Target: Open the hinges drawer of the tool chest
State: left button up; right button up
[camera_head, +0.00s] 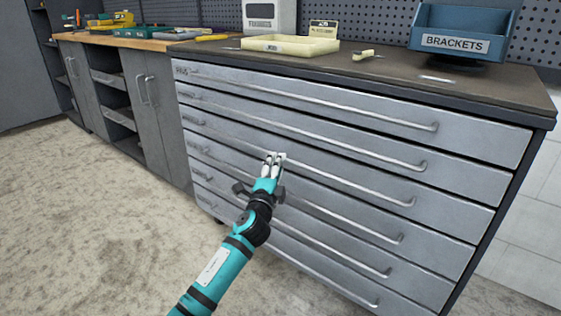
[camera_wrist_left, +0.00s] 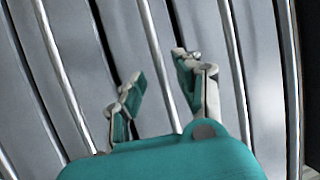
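The grey tool chest (camera_head: 470,185) has several stacked drawers, each with a long bar handle, and all look shut. Small labels sit at the drawers' left ends; they are too small to read, so I cannot tell which drawer is the hinges one. My left gripper (camera_head: 274,158) is at the chest front, by the third handle from the top (camera_head: 350,181). In the left wrist view my left gripper (camera_wrist_left: 156,72) has its fingers apart, with one bar handle (camera_wrist_left: 154,45) running between them. Contact with the bar cannot be told. My right gripper is out of view.
The chest top holds a cream tray (camera_head: 290,53), a blue brackets bin (camera_head: 455,45) and a white container (camera_head: 268,16). A wooden-topped bench (camera_head: 120,38) with grey cabinets stands to the left. The concrete floor (camera_head: 90,210) in front is clear.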

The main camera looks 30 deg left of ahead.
pick_arm(q)
jog(key=shift+b+x, duration=0.35)
jog(key=shift+x, duration=1.65)
grip_shut()
